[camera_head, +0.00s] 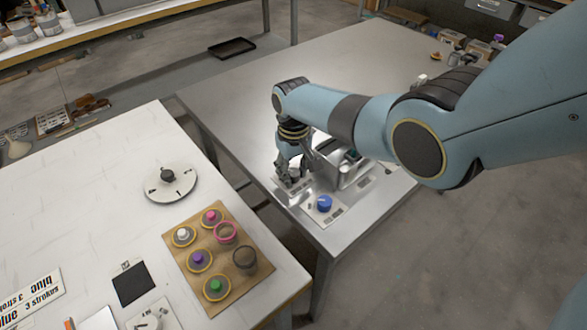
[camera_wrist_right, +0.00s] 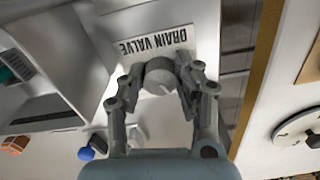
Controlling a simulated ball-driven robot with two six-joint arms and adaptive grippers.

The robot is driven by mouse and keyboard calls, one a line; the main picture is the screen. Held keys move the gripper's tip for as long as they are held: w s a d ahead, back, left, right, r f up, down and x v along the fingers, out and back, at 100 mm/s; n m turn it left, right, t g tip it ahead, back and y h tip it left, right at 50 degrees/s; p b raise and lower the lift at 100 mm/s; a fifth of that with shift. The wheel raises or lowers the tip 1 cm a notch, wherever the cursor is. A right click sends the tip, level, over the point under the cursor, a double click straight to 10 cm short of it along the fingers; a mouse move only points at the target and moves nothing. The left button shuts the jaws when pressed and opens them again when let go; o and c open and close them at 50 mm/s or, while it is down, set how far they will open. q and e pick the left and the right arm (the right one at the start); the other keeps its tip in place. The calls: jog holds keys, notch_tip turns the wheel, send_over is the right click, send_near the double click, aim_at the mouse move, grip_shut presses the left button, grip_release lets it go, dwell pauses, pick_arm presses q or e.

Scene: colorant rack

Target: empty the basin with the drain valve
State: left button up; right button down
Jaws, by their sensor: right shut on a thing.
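The drain valve is a round grey knob (camera_wrist_right: 160,76) beside a white "DRAIN VALVE" label (camera_wrist_right: 152,42) in the right wrist view. My right gripper (camera_wrist_right: 158,80) is shut on this knob, with a finger on either side. In the head view my right gripper (camera_head: 291,172) reaches down at the near edge of the grey metal table, and its fingers largely hide the knob. The basin (camera_head: 342,166) is a grey metal box right beside the gripper. Part of its dark inside (camera_wrist_right: 40,112) shows in the wrist view; I cannot tell its water level. My left gripper is not in view.
A blue knob (camera_head: 324,203) stands on a plate near the table corner, close to my right gripper. A white table (camera_head: 90,170) at left bears a round dial (camera_head: 170,184) and a brown board (camera_head: 232,262) with several colored pots. A gap separates the tables.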

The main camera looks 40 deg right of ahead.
aim_at(294, 173)
jog(key=shift+n+p, duration=0.3)
jog(key=shift+n, duration=1.8)
jog(key=c, duration=0.9)
grip_release()
jog(key=shift+c, duration=0.2)
notch_tip(294, 173, up, 12)
jog(key=shift+f, duration=0.1)
